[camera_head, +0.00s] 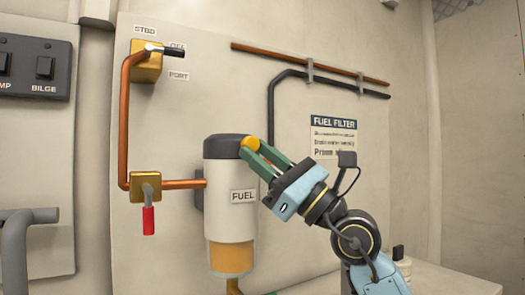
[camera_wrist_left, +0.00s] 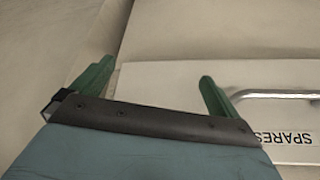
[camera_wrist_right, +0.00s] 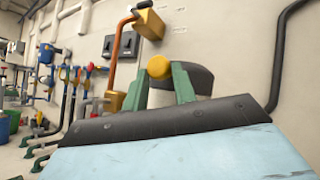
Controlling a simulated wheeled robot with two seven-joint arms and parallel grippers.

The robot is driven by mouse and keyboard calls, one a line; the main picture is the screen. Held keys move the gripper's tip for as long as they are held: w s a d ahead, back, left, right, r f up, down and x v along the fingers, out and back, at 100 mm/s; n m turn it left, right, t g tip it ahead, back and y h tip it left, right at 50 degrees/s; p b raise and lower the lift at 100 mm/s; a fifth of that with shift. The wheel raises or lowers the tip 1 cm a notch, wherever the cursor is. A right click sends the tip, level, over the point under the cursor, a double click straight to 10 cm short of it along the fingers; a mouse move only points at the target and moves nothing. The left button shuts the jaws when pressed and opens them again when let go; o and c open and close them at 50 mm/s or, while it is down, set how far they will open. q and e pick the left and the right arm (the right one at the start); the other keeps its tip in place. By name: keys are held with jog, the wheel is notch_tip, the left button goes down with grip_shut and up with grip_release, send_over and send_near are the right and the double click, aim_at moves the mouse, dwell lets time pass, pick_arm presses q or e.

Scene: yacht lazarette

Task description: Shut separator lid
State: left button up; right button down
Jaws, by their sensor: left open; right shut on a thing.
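The separator is a white cylinder (camera_head: 230,198) marked FUEL, with an amber bowl (camera_head: 230,258) at its bottom. Its dark grey lid (camera_head: 222,146) sits on top and looks level in the head view. I see no clear gap under the lid. My right gripper (camera_head: 250,150) is shut on the yellow knob (camera_head: 249,142) at the lid's right side. In the right wrist view the knob (camera_wrist_right: 159,67) sits between the green fingers, with the dark lid (camera_wrist_right: 190,77) behind. My left gripper (camera_wrist_left: 155,78) is open and empty, seen only in the left wrist view.
Left of the separator are a copper pipe (camera_head: 124,125), a brass valve (camera_head: 146,64) and a red-handled valve (camera_head: 148,215). A black hose (camera_head: 271,105) runs on the right. Near my left gripper is a pale SPARES panel with a metal handle (camera_wrist_left: 275,94).

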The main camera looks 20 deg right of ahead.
jog(key=shift+w+a+f, duration=0.1)
jog(key=shift+w+f, duration=0.25)
jog(key=shift+f, duration=0.1)
jog(key=c, duration=1.4)
grip_release()
jog(key=shift+w, duration=0.1)
jog(key=shift+c, duration=0.2)
pick_arm(q)
jog(key=shift+w, duration=0.1)
pick_arm(e)
jog(key=shift+s+d+f, duration=0.3)
jog(key=shift+f, duration=0.05)
pick_arm(q)
jog(key=shift+w+d+r+t, duration=0.2)
jog(key=shift+w+t, duration=0.15)
jog(key=shift+w, duration=0.15)
jog(key=shift+w+d+r+t, duration=0.15)
jog(key=shift+w+t, duration=0.2)
jog(key=shift+w, duration=0.15)
pick_arm(e)
jog(key=v, duration=0.6)
jog(key=shift+s+d, duration=0.15)
jog(key=shift+s, duration=0.2)
pick_arm(q)
jog(key=shift+s, duration=0.15)
pick_arm(e)
jog(key=shift+r, duration=0.1)
